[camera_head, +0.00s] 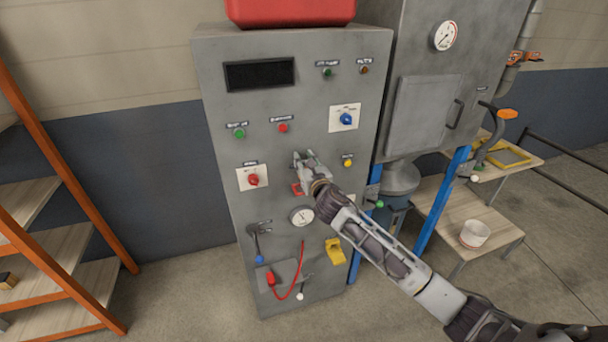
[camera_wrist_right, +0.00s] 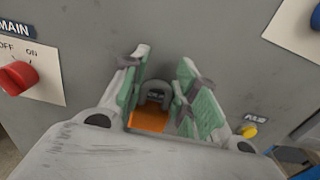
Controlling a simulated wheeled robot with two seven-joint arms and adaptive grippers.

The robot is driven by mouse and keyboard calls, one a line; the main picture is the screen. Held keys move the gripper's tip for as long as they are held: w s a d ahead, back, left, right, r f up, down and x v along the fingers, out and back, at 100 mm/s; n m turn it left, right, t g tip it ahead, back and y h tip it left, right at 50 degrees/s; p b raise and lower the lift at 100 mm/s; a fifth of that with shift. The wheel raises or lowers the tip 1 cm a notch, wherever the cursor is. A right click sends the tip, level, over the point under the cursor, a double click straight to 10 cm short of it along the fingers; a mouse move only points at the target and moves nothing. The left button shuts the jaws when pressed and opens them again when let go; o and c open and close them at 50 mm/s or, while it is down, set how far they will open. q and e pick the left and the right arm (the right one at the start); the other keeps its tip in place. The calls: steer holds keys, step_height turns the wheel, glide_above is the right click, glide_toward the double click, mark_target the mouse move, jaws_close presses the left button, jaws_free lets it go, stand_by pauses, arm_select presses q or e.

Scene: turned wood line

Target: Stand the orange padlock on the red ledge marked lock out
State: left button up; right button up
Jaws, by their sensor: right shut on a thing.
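My right gripper (camera_head: 308,162) is at the front of the grey control cabinet, in the middle of its panel. In the right wrist view its green-padded fingers (camera_wrist_right: 162,72) are shut on the orange padlock (camera_wrist_right: 149,121), whose grey shackle (camera_wrist_right: 155,88) points toward the panel. A small dark label shows through the shackle; its words are too small to read surely. In the head view the padlock is hidden by the gripper. The red ledge (camera_head: 296,189) shows just below and left of the gripper. Whether the padlock touches it cannot be told. My left gripper is not in view.
A red rotary switch (camera_head: 253,180) is left of the gripper, a yellow button (camera_head: 348,162) right, and a round gauge (camera_head: 302,216) below. A blue knob (camera_head: 346,119) is above right. An orange-framed shelf (camera_head: 62,165) stands left. A white pot (camera_head: 474,233) is on a bench.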

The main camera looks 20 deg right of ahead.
steer(key=shift+f, duration=0.75)
steer(key=shift+f, duration=0.15)
steer(key=shift+f, duration=1.6)
steer(key=shift+w+f, duration=0.15)
steer(key=shift+f, duration=0.1)
steer(key=shift+f, duration=0.1)
steer(key=o, duration=1.1)
steer(key=shift+c, duration=0.2)
steer(key=s+b, duration=0.1)
steer(key=s, duration=1.1)
steer(key=shift+d, duration=0.2)
